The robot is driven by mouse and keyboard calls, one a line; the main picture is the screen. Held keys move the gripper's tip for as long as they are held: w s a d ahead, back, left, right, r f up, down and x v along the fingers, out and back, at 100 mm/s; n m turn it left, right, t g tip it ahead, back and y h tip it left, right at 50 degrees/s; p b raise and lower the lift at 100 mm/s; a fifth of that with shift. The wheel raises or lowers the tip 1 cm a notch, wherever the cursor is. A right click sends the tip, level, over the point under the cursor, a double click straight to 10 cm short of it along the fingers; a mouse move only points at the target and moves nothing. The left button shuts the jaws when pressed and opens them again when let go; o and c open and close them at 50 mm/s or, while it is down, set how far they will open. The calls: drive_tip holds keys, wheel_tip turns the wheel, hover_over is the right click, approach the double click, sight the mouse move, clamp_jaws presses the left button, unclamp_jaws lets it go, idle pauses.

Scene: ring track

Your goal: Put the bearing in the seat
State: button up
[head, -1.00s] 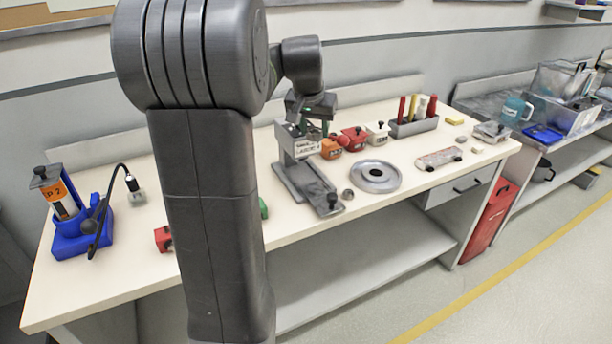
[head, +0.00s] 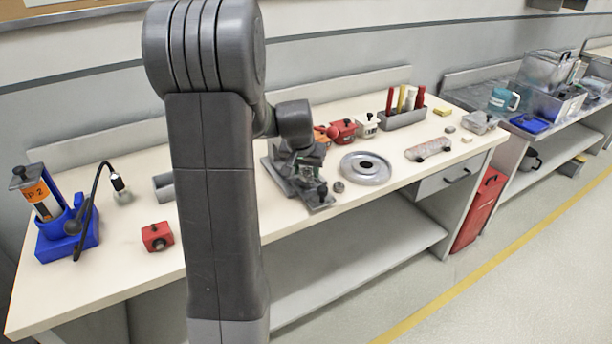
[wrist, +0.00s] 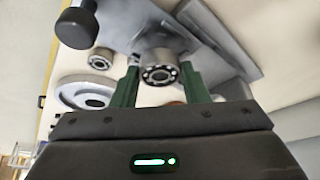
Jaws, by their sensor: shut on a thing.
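In the wrist view a silvery ball bearing (wrist: 160,76) sits between the two green fingers of my gripper (wrist: 160,88), which is shut on it. Behind the bearing is a grey metal fixture (wrist: 225,45) with a flat plate and a black knob (wrist: 76,27). In the head view my gripper (head: 306,172) is low over this fixture (head: 275,172); my arm hides part of it. I cannot make out the seat clearly, nor whether the bearing touches the fixture.
A second small bearing (head: 339,187) lies beside a round metal disc (head: 347,174) with a central hole. A blue stand (head: 62,243) and a red block (head: 157,237) are at left.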

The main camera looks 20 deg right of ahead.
drive_tip(key=shift+f, duration=1)
drive_tip(key=shift+f, duration=0.2)
drive_tip(key=o, duration=1.1)
drive_tip(key=shift+o, duration=0.2)
drive_tip(key=shift+r, duration=0.15)
drive_tip(key=shift+r, duration=0.25)
drive_tip(key=v, duration=1.1)
drive_tip(key=shift+s+r, duration=0.15)
drive_tip(key=shift+r, duration=0.1)
drive_tip(key=shift+a, duration=0.1)
